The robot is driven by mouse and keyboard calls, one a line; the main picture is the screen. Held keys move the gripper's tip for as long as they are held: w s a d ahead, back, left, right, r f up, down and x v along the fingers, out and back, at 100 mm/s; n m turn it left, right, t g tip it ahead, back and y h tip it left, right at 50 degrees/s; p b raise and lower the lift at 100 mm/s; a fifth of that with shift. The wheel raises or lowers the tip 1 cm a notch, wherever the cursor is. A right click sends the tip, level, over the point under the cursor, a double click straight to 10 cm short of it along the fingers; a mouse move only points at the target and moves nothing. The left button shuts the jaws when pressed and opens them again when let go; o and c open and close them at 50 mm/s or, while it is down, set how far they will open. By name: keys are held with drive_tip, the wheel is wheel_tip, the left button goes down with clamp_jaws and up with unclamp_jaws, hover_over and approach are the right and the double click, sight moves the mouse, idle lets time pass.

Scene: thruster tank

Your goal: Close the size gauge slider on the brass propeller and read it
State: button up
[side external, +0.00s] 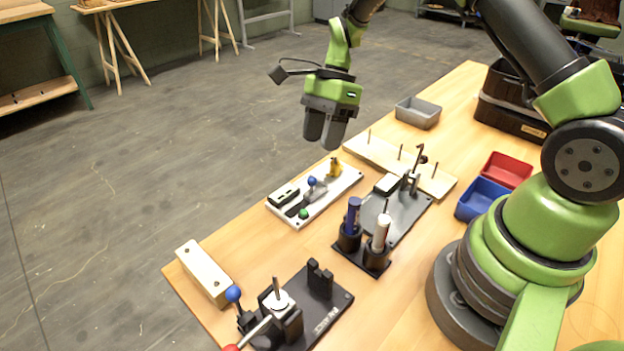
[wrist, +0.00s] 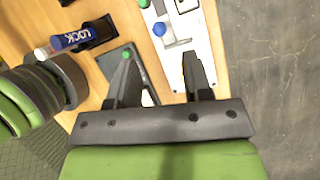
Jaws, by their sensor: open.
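The size gauge is a white plate (side external: 326,204) on the bench in the side view; it also shows in the wrist view (wrist: 202,48). Its grey slider (side external: 314,194) carries a blue knob (side external: 312,181), also in the wrist view (wrist: 159,29). The brass propeller (side external: 336,166) sits at the plate's far end, apart from the slider. I cannot make out the propeller in the wrist view. A dark readout block (side external: 283,193) and a green button (side external: 303,213) are at the near end. My gripper (side external: 324,141) is open and empty, above the gauge's far end.
A pegged board (side external: 385,155) and grey tray (side external: 418,112) lie beyond. A dark fixture with blue bottle (side external: 353,216) and white bottle (side external: 381,232) stands to the right. A clamp fixture (side external: 320,308) and pale block (side external: 204,272) are nearer. Red (side external: 507,170) and blue (side external: 481,199) trays sit near my base.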

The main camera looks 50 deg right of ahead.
sight(312, 181)
drive_tip(key=x, duration=0.9)
